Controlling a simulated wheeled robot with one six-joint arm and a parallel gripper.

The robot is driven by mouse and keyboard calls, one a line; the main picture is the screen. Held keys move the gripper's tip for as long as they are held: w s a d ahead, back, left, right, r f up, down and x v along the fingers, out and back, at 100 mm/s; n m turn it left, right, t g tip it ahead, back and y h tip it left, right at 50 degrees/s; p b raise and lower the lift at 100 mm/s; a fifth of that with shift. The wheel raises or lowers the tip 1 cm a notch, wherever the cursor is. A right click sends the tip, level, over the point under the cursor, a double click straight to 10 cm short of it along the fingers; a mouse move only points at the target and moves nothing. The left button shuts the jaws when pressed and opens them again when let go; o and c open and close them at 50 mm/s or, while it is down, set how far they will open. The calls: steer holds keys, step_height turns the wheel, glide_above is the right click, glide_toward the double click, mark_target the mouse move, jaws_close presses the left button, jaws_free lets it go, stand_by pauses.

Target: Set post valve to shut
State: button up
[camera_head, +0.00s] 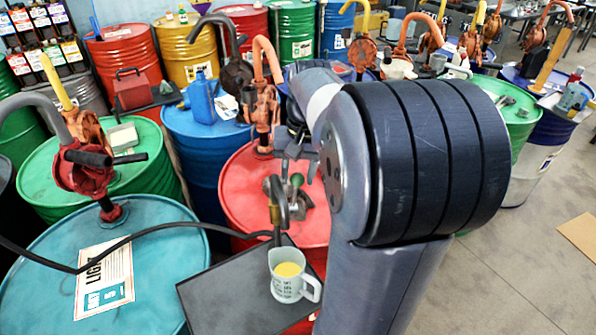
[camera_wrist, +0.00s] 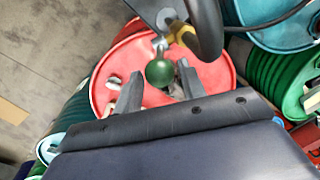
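The post valve (camera_head: 279,207) is a dark curved spout with a brass-coloured part, standing behind the dark tray. Its lever ends in a green ball knob (camera_head: 297,180). In the wrist view the knob (camera_wrist: 159,73) lies between the fingertips of my gripper (camera_wrist: 158,78), with visible space on both sides. My gripper (camera_head: 298,170) is open and appears just above the knob in the head view. Whether the fingers are at the knob's depth is unclear. The valve body (camera_wrist: 182,34) and dark spout (camera_wrist: 206,32) show at the top of the wrist view.
A clear measuring cup (camera_head: 285,281) with yellow liquid stands on the dark tray (camera_head: 215,298). A black hose (camera_head: 165,226) runs across the teal drum (camera_head: 40,285) to the valve. The red drum (camera_head: 245,190) is behind. Several drums with pumps crowd around; open floor lies right.

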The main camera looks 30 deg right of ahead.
jaws_close()
stand_by(0.4)
